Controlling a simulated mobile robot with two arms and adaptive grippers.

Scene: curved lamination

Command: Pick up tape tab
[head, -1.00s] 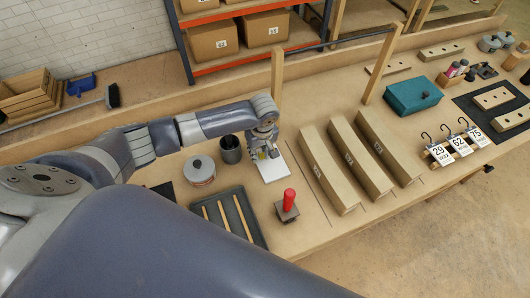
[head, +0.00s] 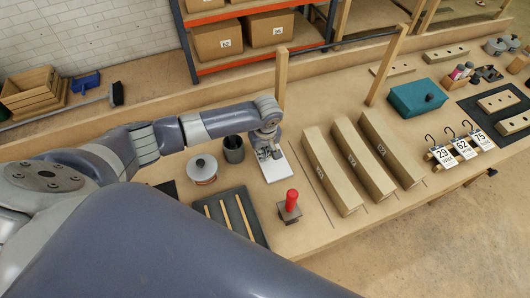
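My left gripper (head: 270,155) is over the back part of a small white board (head: 277,173) on the workbench. Its fingers are small and partly overlap in the head view, so I cannot tell whether they are open, shut or touching the board. No tape tab can be made out clearly; the gripper may hide it. My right gripper is not in view.
A dark cup (head: 233,150) and a lidded grey tin (head: 202,168) stand left of the gripper. A red-handled block (head: 290,208) and a dark tray (head: 246,219) are nearer.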

